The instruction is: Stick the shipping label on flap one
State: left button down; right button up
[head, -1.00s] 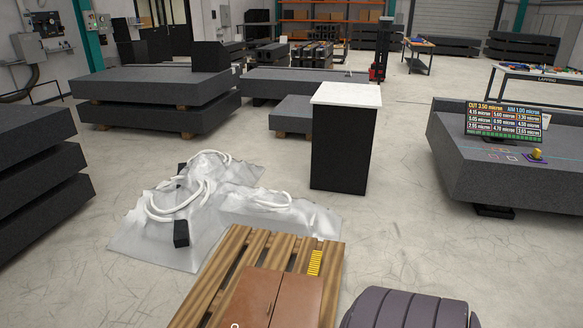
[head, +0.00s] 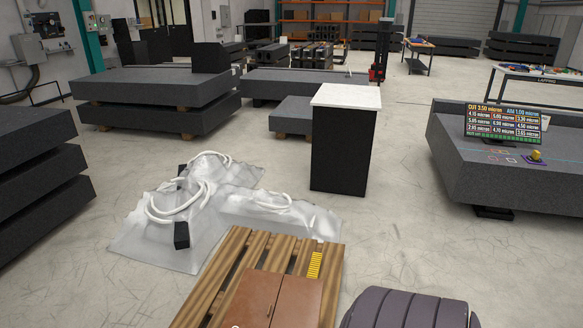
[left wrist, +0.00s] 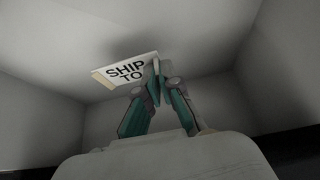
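A white shipping label (left wrist: 124,70) with black "SHIP TO" lettering and a tan edge shows in the left wrist view. My left gripper (left wrist: 158,68) has teal fingers whose tips come together at the label's right end, shut on it. Pale grey surfaces surround the label; I cannot tell how far it is from them. In the head view a brown box top with two panels, a left one (head: 250,299) and a right one (head: 296,302), sits at the bottom edge. I cannot tell which is flap one. Neither gripper shows in the head view.
The box rests on a wooden pallet (head: 222,276) with a yellow striped piece (head: 314,265). A dark ribbed object (head: 405,310) is at the lower right. Crumpled plastic sheeting (head: 215,215) lies behind the pallet. A black cabinet (head: 342,150) stands beyond. Open floor lies to the right.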

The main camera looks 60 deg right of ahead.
pick_arm(q)
jog(key=shift+r, duration=0.15)
notch_tip(320, 180, up, 5)
jog(key=p, duration=0.5)
